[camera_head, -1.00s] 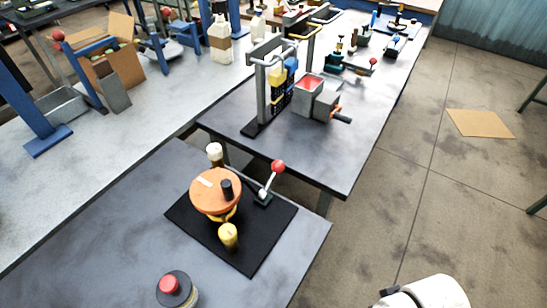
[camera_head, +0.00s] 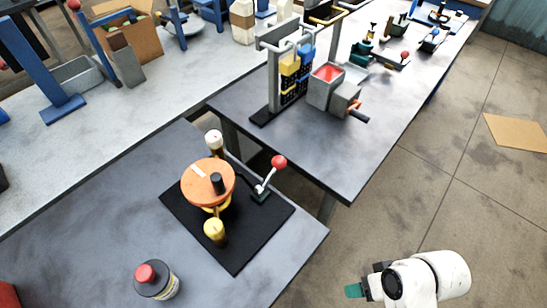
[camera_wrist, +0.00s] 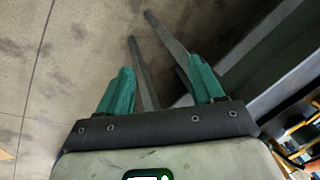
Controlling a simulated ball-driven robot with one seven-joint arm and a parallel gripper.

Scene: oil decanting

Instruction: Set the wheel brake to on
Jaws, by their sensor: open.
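The orange wheel (camera_head: 208,187) with a black knob lies flat over a black base plate (camera_head: 247,236) on the near table. The brake is probably the lever with the red ball (camera_head: 278,161), standing on a small dark green foot at the plate's right edge and leaning up to the right. My gripper (camera_wrist: 160,85) is open and empty in the wrist view, its green fingers apart above the floor. In the head view my gripper (camera_head: 354,290) is at the lower right, off the table's right side and well apart from the lever.
A dark bottle with a red cap (camera_head: 156,279) stands at the table's front. A yellow-topped post (camera_head: 215,232) and a white-topped post (camera_head: 213,140) flank the wheel. A second table (camera_head: 330,165) behind carries a grey frame and a bin (camera_head: 325,88).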

